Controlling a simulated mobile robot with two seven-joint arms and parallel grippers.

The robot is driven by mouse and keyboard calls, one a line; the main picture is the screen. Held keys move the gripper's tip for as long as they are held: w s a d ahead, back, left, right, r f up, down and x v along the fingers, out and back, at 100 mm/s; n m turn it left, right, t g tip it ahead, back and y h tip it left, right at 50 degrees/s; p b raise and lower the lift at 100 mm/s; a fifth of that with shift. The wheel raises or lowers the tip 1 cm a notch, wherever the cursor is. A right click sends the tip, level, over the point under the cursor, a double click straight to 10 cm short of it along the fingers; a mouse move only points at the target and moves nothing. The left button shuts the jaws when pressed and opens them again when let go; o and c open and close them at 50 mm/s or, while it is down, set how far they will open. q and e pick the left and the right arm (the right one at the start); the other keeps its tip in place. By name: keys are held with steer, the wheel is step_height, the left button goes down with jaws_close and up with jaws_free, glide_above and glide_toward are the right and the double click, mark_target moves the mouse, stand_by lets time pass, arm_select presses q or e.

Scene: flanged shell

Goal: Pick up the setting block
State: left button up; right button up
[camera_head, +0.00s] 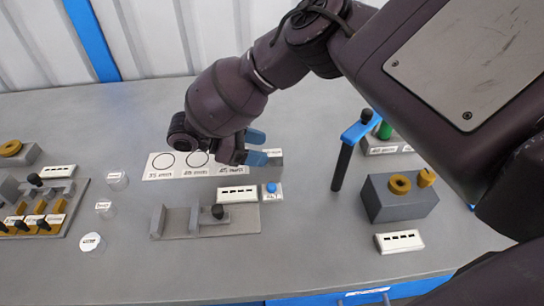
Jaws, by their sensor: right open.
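My right gripper (257,147) reaches in from the upper right, with its two blue fingers apart and pointing right. A small grey block (276,160) stands just beyond the lower finger, at the right end of a white card (160,175) with circles and mm labels; it looks like the setting block, but I cannot be sure. The fingers partly cover the card and perhaps part of the block. I cannot tell whether a finger touches the block. No block shows clearly between the fingers. My left gripper is out of view.
A grey fixture with a black knob (180,222) lies in front of the gripper, beside a blue button (271,188). A blue-topped black post (343,165) and a grey block with brass rings (395,203) stand right. A tray of brass pieces (62,190) and clear discs are left.

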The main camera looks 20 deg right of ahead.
mark_target(277, 152)
steer(key=shift+b+x, duration=0.3)
steer(key=shift+x, duration=2.25)
steer(key=shift+s, duration=0.15)
steer(key=shift+c, duration=0.3)
steer(key=shift+r, duration=0.1)
steer(key=c, duration=1.1)
